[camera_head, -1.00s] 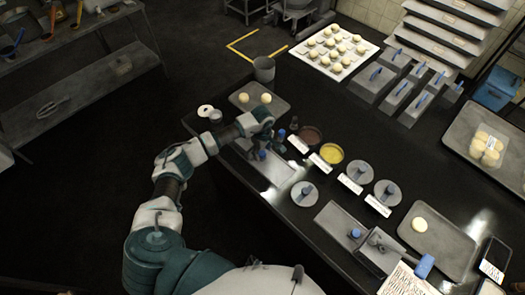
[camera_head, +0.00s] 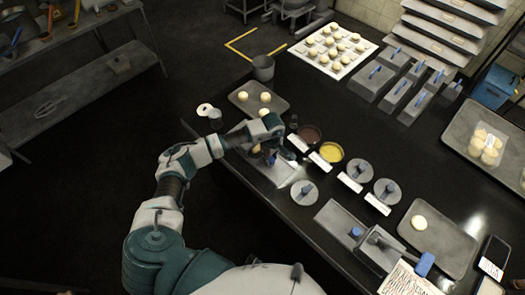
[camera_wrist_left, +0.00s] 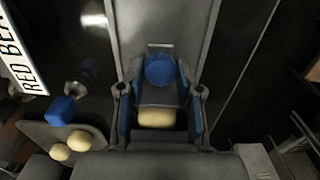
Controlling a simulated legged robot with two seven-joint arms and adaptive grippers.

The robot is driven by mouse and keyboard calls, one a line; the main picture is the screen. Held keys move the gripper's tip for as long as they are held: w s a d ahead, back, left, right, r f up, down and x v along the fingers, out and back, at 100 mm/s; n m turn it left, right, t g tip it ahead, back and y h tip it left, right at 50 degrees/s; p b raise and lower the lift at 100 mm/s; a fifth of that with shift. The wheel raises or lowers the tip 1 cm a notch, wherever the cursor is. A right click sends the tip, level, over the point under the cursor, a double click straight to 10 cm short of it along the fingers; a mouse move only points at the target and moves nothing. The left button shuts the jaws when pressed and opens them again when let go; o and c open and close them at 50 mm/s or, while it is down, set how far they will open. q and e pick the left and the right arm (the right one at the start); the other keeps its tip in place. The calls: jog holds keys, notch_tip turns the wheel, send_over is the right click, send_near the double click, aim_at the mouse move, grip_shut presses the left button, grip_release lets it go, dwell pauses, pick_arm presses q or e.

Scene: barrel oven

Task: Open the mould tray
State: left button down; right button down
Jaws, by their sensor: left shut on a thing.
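The mould tray is a grey metal tray (camera_head: 282,174) near the left edge of the dark counter. In the left wrist view its flat grey plate (camera_wrist_left: 165,22) runs up the middle. A round blue knob (camera_wrist_left: 160,70) sits at the lower end of that plate, between my fingertips. My left gripper (camera_head: 270,157) reaches down over the tray. In the left wrist view its blue-padded fingers (camera_wrist_left: 158,80) are closed around the knob. A pale dough ball (camera_wrist_left: 157,117) shows between the fingers, below the knob; its exact support is hidden. My right gripper is out of view.
A small tray (camera_head: 245,108) with dough balls lies behind my left gripper, beside a grey cup (camera_head: 263,68). Bowls of red-brown (camera_head: 309,134) and yellow filling (camera_head: 331,153) stand right of it. A second mould tray (camera_head: 335,219) is at the front.

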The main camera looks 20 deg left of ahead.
pick_arm(q)
jog(key=d, duration=0.2)
jog(key=s+d, duration=0.1)
jog(key=d, duration=0.1)
jog(key=s+d, duration=0.1)
jog(key=d, duration=0.1)
jog(key=shift+s+d+b, duration=0.1)
jog(key=shift+d+b, duration=0.2)
jog(key=c, duration=0.8)
grip_release()
jog(key=shift+a, duration=0.1)
jog(key=shift+o, duration=0.2)
jog(key=shift+r, duration=0.1)
notch_tip(320, 180, up, 12)
jog(key=shift+f, duration=0.2)
